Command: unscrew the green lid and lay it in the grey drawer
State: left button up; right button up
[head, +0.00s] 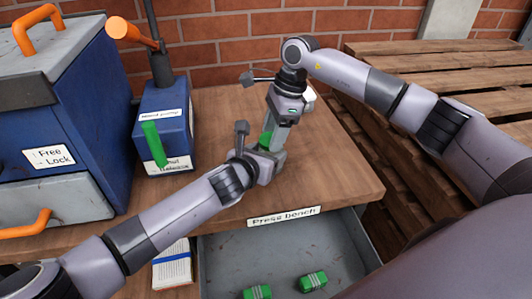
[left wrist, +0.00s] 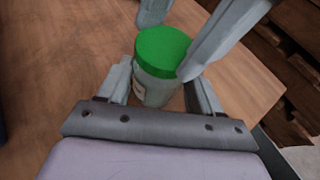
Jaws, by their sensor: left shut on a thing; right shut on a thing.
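A pale jar (left wrist: 150,90) with a green lid (left wrist: 162,48) stands on the wooden bench. The lid sits on top of the jar; I cannot tell how loose it is. My left gripper (head: 270,160) is shut on the jar body, one finger on each side. My right gripper (head: 270,137) comes from above and is shut on the lid, its fingers on opposite sides of it. In the head view the grippers hide most of the jar. An open grey drawer (head: 285,245) under the bench holds two green banded objects (head: 257,291) (head: 313,281).
A blue pump box (head: 165,125) with a green lever and an orange-ended handle stands left of the grippers. A blue cabinet (head: 100,120) with orange handles and a closed grey front fills the far left. A booklet (head: 172,265) lies below the bench edge. Wooden pallets (head: 440,60) stand right.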

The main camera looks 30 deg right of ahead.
jog(key=shift+s+a+f, duration=0.15)
jog(key=shift+s+a, duration=0.1)
jog(key=shift+a, duration=0.15)
jog(key=o, duration=1.4)
jog(key=shift+c, duration=0.2)
jog(key=shift+d, duration=0.1)
jog(key=shift+w+a+v, duration=0.1)
jog(key=shift+a+v, duration=0.05)
jog(key=shift+v, duration=0.7)
jog(key=shift+w+a+v, duration=0.1)
jog(key=shift+a+v, duration=0.05)
jog(key=shift+v, duration=0.75)
jog(key=shift+w+a+v, duration=0.15)
jog(key=shift+a+v, duration=0.05)
jog(key=shift+v, duration=0.65)
jog(key=m+t, duration=0.1)
jog(key=m, duration=0.3)
jog(key=m+h, duration=0.1)
jog(key=m, duration=0.3)
jog(key=shift+t, duration=0.3)
jog(key=m, duration=0.3)
jog(key=shift+m+t+h, duration=0.3)
jog(key=shift+h, duration=0.1)
jog(key=m+h, duration=0.1)
jog(key=m, duration=0.3)
jog(key=shift+m, duration=0.3)
